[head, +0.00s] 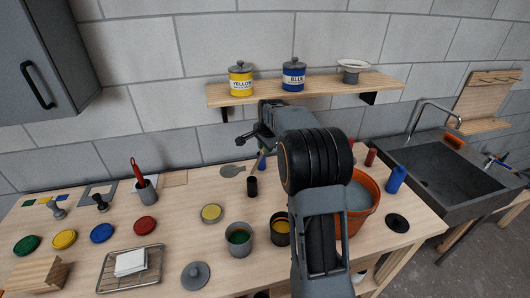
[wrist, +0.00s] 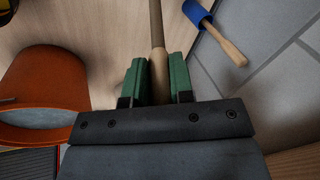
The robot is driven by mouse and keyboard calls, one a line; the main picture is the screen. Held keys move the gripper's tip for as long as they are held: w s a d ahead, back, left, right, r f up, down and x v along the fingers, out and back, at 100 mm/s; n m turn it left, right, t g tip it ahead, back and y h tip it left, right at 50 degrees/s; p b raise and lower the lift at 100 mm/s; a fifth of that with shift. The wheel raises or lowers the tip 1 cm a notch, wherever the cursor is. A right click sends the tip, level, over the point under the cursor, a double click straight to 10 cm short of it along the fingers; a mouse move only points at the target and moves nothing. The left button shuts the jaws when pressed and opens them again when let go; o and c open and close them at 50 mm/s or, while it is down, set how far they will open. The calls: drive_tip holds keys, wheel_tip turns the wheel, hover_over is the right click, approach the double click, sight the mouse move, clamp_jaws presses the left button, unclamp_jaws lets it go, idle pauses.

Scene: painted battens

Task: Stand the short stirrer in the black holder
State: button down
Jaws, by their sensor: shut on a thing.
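My gripper (wrist: 158,82) is shut on a wooden stick (wrist: 158,40), which looks like the short stirrer. In the wrist view the stick runs between the green fingers and out of the top edge, so its far end is hidden. In the head view my gripper (head: 250,138) is above the back of the bench, below the shelf. The pale stick (head: 257,163) shows thinly beneath it, slanting. The black holder (head: 252,187) is a small dark cup standing on the bench, a little below the gripper in the picture. The holder is not recognisable in the wrist view.
An orange bucket (head: 364,214) stands right of the holder, partly behind my arm; it also shows in the wrist view (wrist: 50,75). Paint cups (head: 238,238) stand in front. A blue-headed tool (wrist: 197,12) is near the stick. A shelf (head: 300,89) with tins hangs above.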

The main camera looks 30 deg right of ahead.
sight(261, 157)
drive_tip(key=shift+w+f, duration=0.25)
drive_tip(key=shift+f, duration=0.05)
wheel_tip(261, 157, down, 2)
drive_tip(key=shift+f+p, duration=0.15)
drive_tip(key=shift+p, duration=0.25)
drive_tip(key=shift+f, duration=0.55)
